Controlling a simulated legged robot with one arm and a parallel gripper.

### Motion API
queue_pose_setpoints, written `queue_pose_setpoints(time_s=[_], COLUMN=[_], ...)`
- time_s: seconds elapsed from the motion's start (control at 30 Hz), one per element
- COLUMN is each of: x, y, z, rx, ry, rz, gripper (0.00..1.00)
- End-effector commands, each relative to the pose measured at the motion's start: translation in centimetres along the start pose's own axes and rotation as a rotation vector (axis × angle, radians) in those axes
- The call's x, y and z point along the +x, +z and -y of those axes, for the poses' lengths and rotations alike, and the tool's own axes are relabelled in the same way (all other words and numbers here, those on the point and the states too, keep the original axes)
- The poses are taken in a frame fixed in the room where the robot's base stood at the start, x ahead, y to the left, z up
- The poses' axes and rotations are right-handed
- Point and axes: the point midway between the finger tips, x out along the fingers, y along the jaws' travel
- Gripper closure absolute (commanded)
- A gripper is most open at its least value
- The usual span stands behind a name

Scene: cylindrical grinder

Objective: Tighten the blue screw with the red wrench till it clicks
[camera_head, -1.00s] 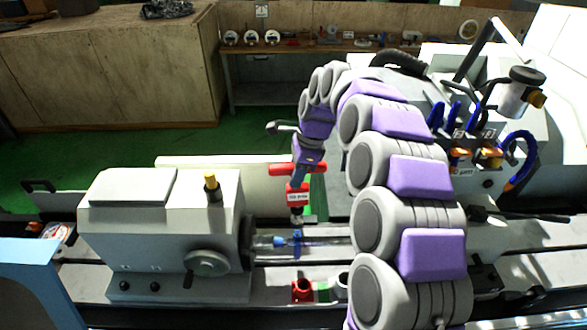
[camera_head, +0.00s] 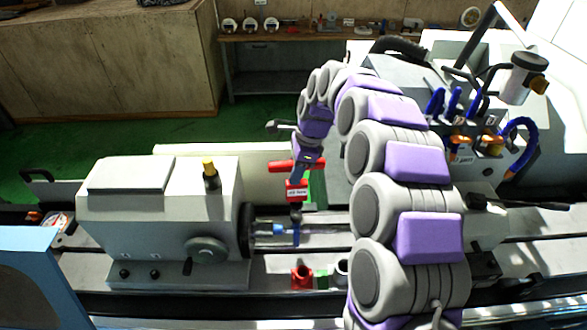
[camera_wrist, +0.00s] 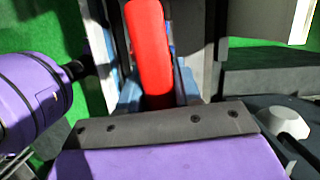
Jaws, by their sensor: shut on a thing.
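The red wrench (camera_head: 290,166) stands upright in my gripper (camera_head: 308,152), its red handle crosswise and a labelled red body below. The handle also fills the middle of the wrist view (camera_wrist: 149,50), between the jaws. The wrench's dark lower end is just above the blue part on the spindle line; I cannot tell whether they touch. The blue part shows as a short piece (camera_head: 278,228) beside the chuck and an upright piece (camera_head: 296,236) right under the wrench. Which of them is the blue screw is too small to tell.
The grey headstock (camera_head: 160,205) with a yellow-topped knob stands left of the wrench. A red holder (camera_head: 302,277) and a light cup sit on the bed in front. Hoses and blue-handled tools (camera_head: 455,105) are at right. A workbench (camera_head: 340,35) stands behind.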

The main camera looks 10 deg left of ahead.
Motion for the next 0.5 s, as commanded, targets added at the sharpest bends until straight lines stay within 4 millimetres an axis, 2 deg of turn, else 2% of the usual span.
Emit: queue_pose_setpoints(time_s=[0.5], x=[1.0], y=[-0.2], z=[0.1], rx=[0.000], ry=[-0.002], rz=[0.000], gripper=[1.00])
